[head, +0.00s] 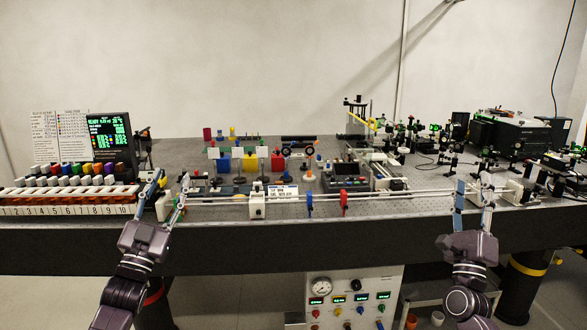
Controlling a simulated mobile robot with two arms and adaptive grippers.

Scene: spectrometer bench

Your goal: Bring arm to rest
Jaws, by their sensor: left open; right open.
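My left gripper (166,196) is open and empty at the front left of the bench, its fingers pointing up and away. Its fingertips show just right of the numbered sample rack (70,209), in front of a white block; I cannot tell if they touch anything. My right gripper (473,193) is open and empty at the front right of the bench. Its fingers point up and overlap the right end of the long rail in the picture. Both arms come in from the bottom of the view.
The optical bench (400,222) spans the view. A green-lit display (109,135) stands at the left. Dense optics stand at the right. A gauge panel (350,285) sits below the bench.

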